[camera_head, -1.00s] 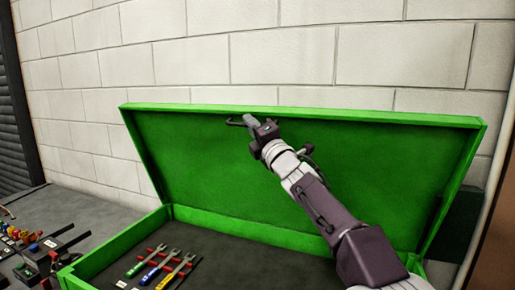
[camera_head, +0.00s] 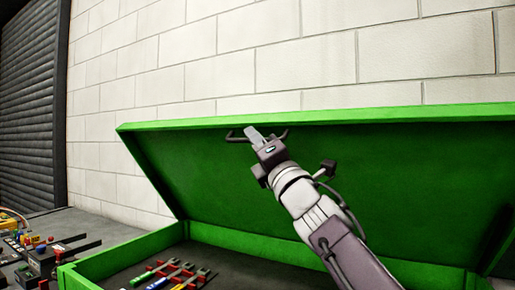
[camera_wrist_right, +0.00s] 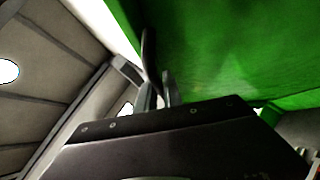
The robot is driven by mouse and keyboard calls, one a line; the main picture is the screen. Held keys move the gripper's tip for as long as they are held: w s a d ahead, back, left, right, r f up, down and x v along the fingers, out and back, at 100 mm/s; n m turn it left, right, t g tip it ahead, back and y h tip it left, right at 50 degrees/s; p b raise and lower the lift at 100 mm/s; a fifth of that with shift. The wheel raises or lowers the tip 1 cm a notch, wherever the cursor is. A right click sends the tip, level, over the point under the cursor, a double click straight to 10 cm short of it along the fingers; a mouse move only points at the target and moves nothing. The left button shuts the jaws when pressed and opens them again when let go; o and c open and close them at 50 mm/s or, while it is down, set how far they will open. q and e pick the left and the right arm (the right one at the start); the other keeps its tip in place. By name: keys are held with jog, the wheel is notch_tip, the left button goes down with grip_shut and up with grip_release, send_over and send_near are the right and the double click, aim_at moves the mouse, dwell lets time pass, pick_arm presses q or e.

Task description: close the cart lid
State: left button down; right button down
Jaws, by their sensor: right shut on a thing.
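The cart lid (camera_head: 400,180) is green and stands open, hinged at the back of the green cart box (camera_head: 120,255). A thin dark handle (camera_head: 233,138) is on the inner face of the lid near its upper edge. My right gripper (camera_head: 256,134) is shut on this handle, with the arm reaching up from the lower right. In the right wrist view, the fingers (camera_wrist_right: 156,92) stand against the lid's green inner face (camera_wrist_right: 230,50); the grip itself is partly hidden there. My left gripper is not in view.
Several coloured tools (camera_head: 165,277) lie in the box on a red rack. A grey bench (camera_head: 100,228) with small parts stands at the left. A white block wall (camera_head: 250,60) is behind the lid, and a dark shutter (camera_head: 28,100) is at the far left.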

dwell(0.4)
jog(key=c, duration=1.5)
grip_release()
jog(key=shift+s+f, duration=0.1)
jog(key=shift+s, duration=0.05)
